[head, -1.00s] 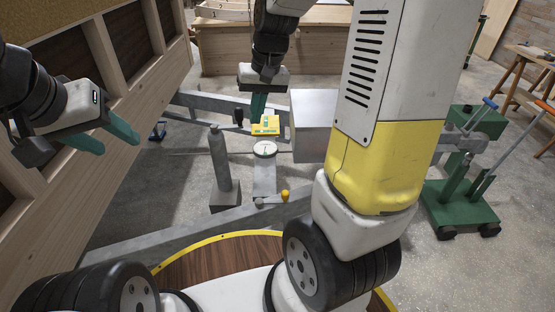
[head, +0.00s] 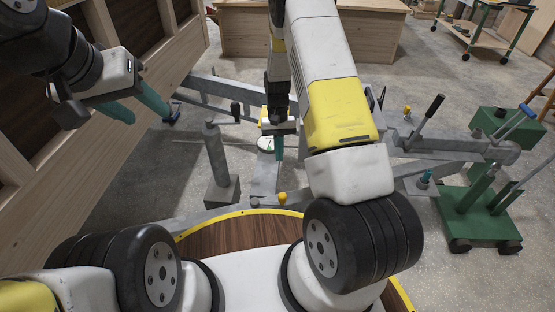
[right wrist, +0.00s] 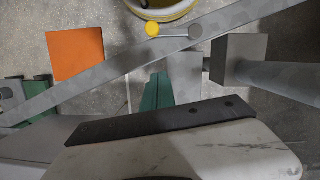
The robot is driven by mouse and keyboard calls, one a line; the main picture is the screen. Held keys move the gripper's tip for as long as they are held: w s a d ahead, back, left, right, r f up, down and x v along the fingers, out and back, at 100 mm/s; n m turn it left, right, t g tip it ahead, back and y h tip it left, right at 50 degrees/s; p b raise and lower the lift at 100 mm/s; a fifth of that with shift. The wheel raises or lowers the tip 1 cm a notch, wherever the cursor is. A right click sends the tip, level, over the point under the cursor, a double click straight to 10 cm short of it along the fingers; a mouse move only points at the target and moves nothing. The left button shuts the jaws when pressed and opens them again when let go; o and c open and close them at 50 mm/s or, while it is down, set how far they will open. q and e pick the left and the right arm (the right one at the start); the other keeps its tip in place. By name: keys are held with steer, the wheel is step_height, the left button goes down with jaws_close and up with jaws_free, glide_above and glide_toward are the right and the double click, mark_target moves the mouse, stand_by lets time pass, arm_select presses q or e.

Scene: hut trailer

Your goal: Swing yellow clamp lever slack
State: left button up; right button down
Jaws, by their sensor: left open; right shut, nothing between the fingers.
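The yellow clamp lever's round knob (head: 282,198) is near the front frame rail, low in the middle of the head view. In the right wrist view the yellow knob (right wrist: 152,29) sits at the end of a short rod leading to a grey pivot (right wrist: 195,31) by the diagonal rail. My right gripper (head: 279,155) is shut and empty, pointing down beyond the knob and apart from it. Its green fingers (right wrist: 157,92) also show in the right wrist view, short of the lever. My left gripper (head: 138,108) is open and empty by the wooden wall.
A grey post (head: 216,155) on a block stands left of the lever. A yellow piece (head: 266,116) lies behind my right gripper. The grey rail (right wrist: 100,72) crosses the wrist view. A black-handled lever (head: 432,106) and green stand (head: 468,212) are at right.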

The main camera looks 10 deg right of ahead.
stand_by(0.3)
steer(key=s+f, duration=0.2)
steer(key=f, duration=0.1)
steer(key=s+f, duration=0.1)
steer(key=f, duration=0.2)
steer(key=s+f, duration=0.2)
steer(key=f, duration=0.1)
steer(key=shift+s+a+f, duration=0.25)
steer(key=shift+s+f, duration=0.05)
steer(key=shift+f, duration=0.05)
steer(key=shift+s, duration=0.45)
